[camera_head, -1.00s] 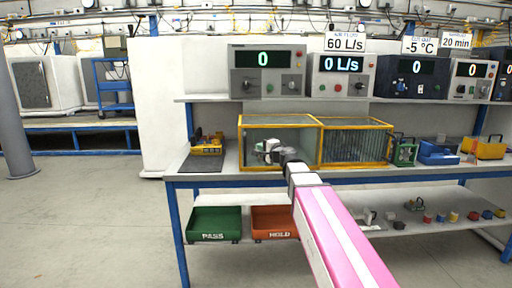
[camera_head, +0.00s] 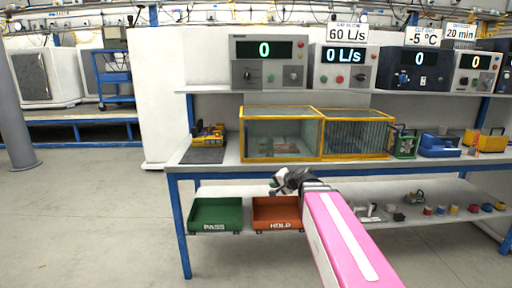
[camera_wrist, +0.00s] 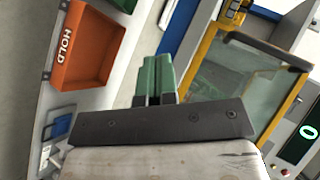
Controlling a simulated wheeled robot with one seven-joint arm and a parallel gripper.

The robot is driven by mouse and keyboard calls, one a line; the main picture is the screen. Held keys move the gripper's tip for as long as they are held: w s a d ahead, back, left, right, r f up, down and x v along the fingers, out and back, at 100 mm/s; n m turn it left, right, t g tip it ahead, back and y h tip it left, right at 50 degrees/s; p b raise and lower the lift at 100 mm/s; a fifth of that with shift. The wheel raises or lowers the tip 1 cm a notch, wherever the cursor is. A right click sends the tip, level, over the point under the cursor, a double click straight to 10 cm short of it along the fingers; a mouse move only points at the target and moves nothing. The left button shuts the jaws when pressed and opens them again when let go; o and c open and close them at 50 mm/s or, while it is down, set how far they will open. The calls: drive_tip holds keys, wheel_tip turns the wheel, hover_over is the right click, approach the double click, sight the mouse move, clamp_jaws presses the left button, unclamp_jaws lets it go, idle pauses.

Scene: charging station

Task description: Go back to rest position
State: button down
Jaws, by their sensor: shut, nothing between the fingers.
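My gripper (camera_head: 277,186) is at the end of my pink arm, in front of the workbench's front edge and just above the orange HOLD bin (camera_head: 277,212) in the head view. In the wrist view my gripper (camera_wrist: 156,68) shows two green fingers pressed together, with nothing between them. The HOLD bin also shows at the upper left of the wrist view (camera_wrist: 92,45). The gripper appears apart from the bench and the bins.
The workbench (camera_head: 225,165) carries a yellow-framed glass chamber (camera_head: 283,157), a yellow device on a dark mat (camera_head: 208,154) and a blue box (camera_head: 438,146). A green PASS bin (camera_head: 216,213) and small parts sit on the lower shelf. The floor at left is clear.

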drive_tip(key=s+d+f+n+g+h, duration=0.2)
drive_tip(key=s+d+f+g+h, duration=0.2)
drive_tip(key=s+f, duration=0.4)
drive_tip(key=s+d+f+n+g+h, duration=0.3)
drive_tip(key=s+f, duration=0.5)
drive_tip(key=f, duration=0.6)
drive_tip(key=d+g+h, duration=0.1)
drive_tip(key=d+g, duration=0.1)
drive_tip(key=d, duration=0.1)
drive_tip(key=shift+d+f+n+h, duration=0.25)
drive_tip(key=shift+d+n+h, duration=0.05)
drive_tip(key=shift+d, duration=0.1)
drive_tip(key=shift+s, duration=0.1)
